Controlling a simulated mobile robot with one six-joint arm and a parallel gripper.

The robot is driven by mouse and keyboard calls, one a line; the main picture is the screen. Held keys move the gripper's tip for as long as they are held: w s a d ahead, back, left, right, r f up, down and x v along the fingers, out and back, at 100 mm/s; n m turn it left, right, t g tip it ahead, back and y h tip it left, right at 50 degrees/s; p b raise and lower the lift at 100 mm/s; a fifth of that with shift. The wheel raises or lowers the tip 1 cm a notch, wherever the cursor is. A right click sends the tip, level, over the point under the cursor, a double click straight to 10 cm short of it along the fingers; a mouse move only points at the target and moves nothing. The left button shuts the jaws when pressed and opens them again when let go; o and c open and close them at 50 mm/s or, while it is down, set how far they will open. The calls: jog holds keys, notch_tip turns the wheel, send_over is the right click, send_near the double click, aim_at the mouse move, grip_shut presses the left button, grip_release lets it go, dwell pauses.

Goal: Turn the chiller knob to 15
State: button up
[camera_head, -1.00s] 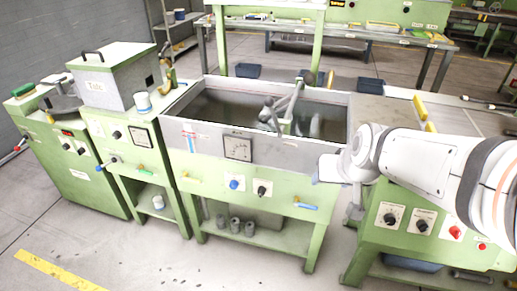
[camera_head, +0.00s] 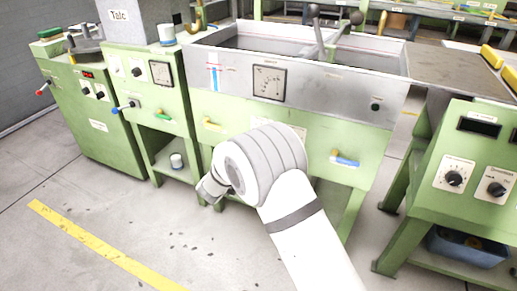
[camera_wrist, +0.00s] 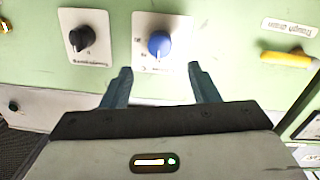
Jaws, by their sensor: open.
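In the wrist view a blue knob (camera_wrist: 159,44) sits on a white plate on a green panel. A black knob (camera_wrist: 82,39) on a similar plate is to its left. The plate lettering is too small to read, so I cannot tell which is the chiller knob. My gripper (camera_wrist: 161,76) is open and empty. Its fingertips point at the panel on either side of the blue knob, apparently short of it. In the head view my gripper (camera_head: 211,190) is partly hidden by my wrist in front of the green tank bench, and my arm covers both knobs.
A yellow handle (camera_wrist: 288,59) is right of the blue knob in the wrist view. The bench also has a blue handle (camera_head: 345,160) and a dial gauge (camera_head: 269,82). Another green machine (camera_head: 470,180) with black knobs stands right. Floor in front is free.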

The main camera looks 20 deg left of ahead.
jog(key=w+b, duration=0.2)
jog(key=w, duration=0.5)
jog(key=shift+d+f+h, duration=0.4)
jog(key=shift+w, duration=0.1)
jog(key=shift+c, duration=0.3)
jog(key=c, duration=0.9)
